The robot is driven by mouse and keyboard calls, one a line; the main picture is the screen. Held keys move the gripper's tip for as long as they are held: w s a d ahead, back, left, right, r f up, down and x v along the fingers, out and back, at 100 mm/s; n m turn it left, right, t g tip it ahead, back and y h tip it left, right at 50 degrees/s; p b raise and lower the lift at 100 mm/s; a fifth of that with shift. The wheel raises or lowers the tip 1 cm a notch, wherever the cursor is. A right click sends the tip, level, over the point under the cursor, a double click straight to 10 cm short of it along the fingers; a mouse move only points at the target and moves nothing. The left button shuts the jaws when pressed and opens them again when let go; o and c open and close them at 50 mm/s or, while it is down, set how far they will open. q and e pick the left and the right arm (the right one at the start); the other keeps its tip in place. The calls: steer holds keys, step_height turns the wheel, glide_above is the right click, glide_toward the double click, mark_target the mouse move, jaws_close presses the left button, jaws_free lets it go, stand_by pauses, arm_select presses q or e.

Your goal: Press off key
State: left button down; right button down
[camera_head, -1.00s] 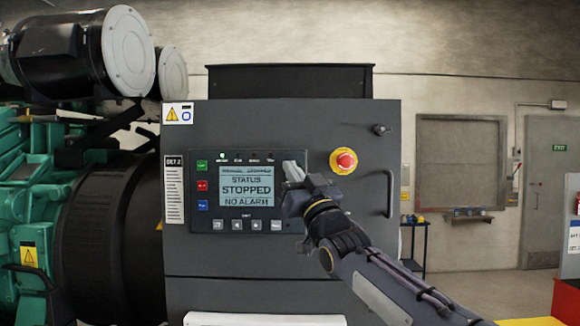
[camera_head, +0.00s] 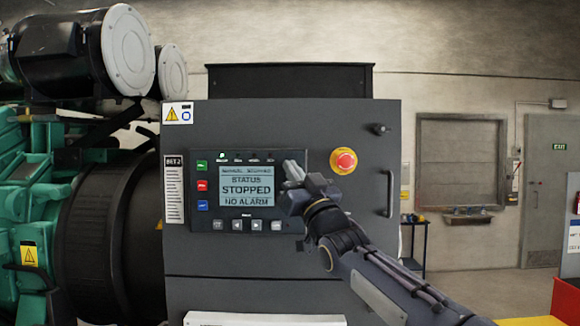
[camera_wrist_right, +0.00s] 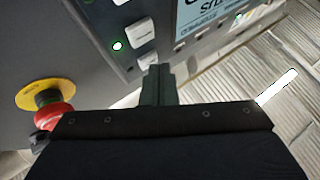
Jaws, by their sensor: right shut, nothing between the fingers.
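The control panel (camera_head: 247,171) on the dark grey genset cabinet has a lit screen (camera_head: 247,189) reading STATUS STOPPED, NO ALARM. Left of the screen are a green key (camera_head: 202,166), a red key (camera_head: 202,186) and a blue key (camera_head: 202,205); their lettering is too small to read. My right gripper (camera_head: 288,165) is shut and empty, in front of the panel's right edge, well to the right of these keys. In the right wrist view its closed fingers (camera_wrist_right: 158,84) show near pale keys (camera_wrist_right: 143,33); contact cannot be told. My left gripper is out of view.
A red emergency stop button (camera_head: 344,161) on a yellow ring sits just right of the gripper; it also shows in the right wrist view (camera_wrist_right: 55,112). A black handle (camera_head: 389,193) projects farther right. Green engine parts (camera_head: 40,200) stand at left.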

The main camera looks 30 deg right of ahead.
steer(key=shift+w+d, duration=0.1)
steer(key=shift+w, duration=0.05)
steer(key=shift+s+a+b, duration=0.5)
steer(key=shift+s+b, duration=0.25)
steer(key=shift+s, duration=0.05)
steer(key=s+a+b, duration=0.2)
steer(key=s, duration=0.1)
steer(key=s+a+b, duration=0.1)
steer(key=s+b, duration=0.1)
stand_by(0.5)
